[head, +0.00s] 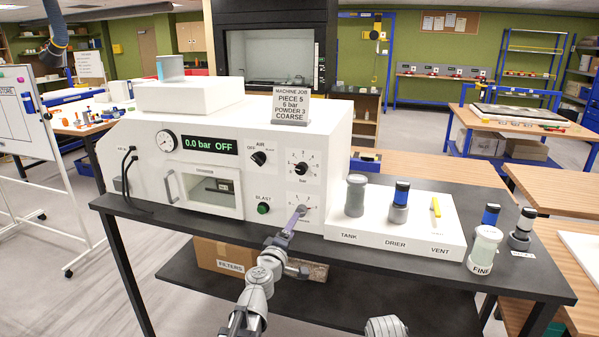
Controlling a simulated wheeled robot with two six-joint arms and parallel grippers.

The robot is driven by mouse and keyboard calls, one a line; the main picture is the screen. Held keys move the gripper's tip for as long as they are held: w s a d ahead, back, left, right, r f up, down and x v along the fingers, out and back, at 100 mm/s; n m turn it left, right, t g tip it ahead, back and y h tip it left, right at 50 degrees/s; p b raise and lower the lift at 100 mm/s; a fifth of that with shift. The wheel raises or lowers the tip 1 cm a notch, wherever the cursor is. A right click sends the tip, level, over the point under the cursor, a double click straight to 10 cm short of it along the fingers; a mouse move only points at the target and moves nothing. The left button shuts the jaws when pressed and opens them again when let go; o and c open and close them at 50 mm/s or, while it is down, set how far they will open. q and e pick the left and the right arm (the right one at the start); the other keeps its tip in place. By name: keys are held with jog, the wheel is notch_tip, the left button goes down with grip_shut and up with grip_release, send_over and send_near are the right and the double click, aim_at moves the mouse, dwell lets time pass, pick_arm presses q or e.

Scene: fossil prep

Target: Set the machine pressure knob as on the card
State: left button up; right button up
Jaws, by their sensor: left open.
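The white machine (130,150) stands on a dark bench. Its pressure knob (300,167), marked "bar", is a black knob on a round scale at the right of the front; its exact setting is too small to read. The card (291,105) on top reads "MACHINE JOB, PIECE 5, 6 bar, POWDER 3, COARSE". The display (210,145) reads "0.0 bar OFF". My left gripper (298,212) is open, below the pressure knob and in front of a lower dial (309,208), which it partly hides. I cannot tell whether it touches that dial. My right gripper is out of view.
The AIR knob (259,158) is left of the pressure knob, with the green BLAST button (263,208) below it. A white panel (362,233) with TANK, DRIER and VENT parts stands to the right. A jar marked FINE (484,250) is near the bench's right front.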

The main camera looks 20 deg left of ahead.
pick_arm(q)
notch_tip(320, 180, up, 7)
jog(key=n+p, duration=0.7)
jog(key=n, duration=0.1)
jog(key=n+p, duration=0.8)
jog(key=n, duration=0.4)
send_near(300, 170)
jog(key=w, duration=0.1)
jog(key=shift+w, duration=0.25)
jog(key=shift+w, duration=0.1)
jog(key=w, duration=0.7)
jog(key=shift+w+d, duration=0.2)
jog(key=shift+w, duration=0.15)
grip_shut()
